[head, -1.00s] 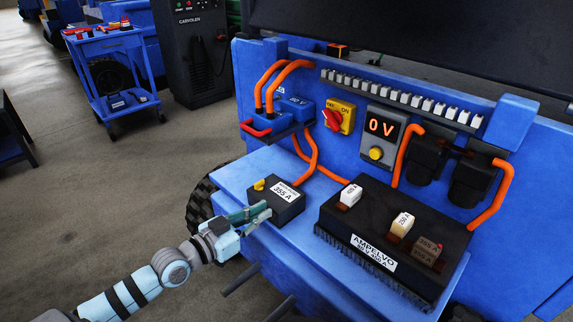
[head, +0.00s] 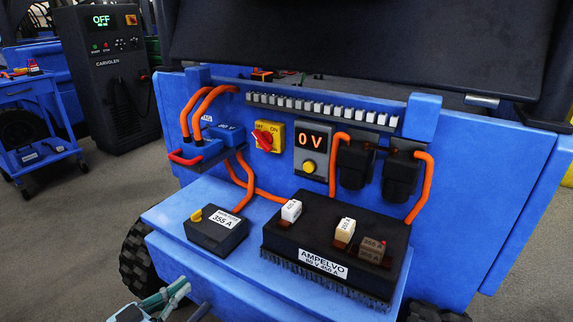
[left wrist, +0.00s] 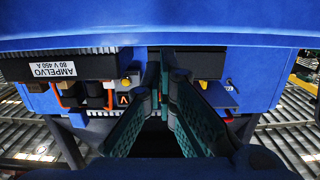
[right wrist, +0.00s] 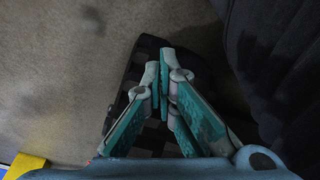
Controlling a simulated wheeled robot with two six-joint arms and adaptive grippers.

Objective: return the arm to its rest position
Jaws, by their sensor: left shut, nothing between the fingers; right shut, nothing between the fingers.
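My left gripper (head: 166,296) shows at the bottom of the head view, in front of the blue machine's shelf (head: 160,215) and below the small black 355 A box (head: 217,231). Its fingers are shut with nothing between them, as the left wrist view (left wrist: 164,75) also shows. The fingers point toward the machine; I cannot tell the exact gap to the shelf edge. My right gripper (right wrist: 164,75) shows only in the right wrist view, shut and empty, over the grey floor (right wrist: 60,70) and beside a dark surface at the right.
On the shelf stands the black AMPELVO block (head: 335,250) with several fuses. A dark charger cabinet (head: 112,85) and a blue trolley (head: 40,150) stand at the left.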

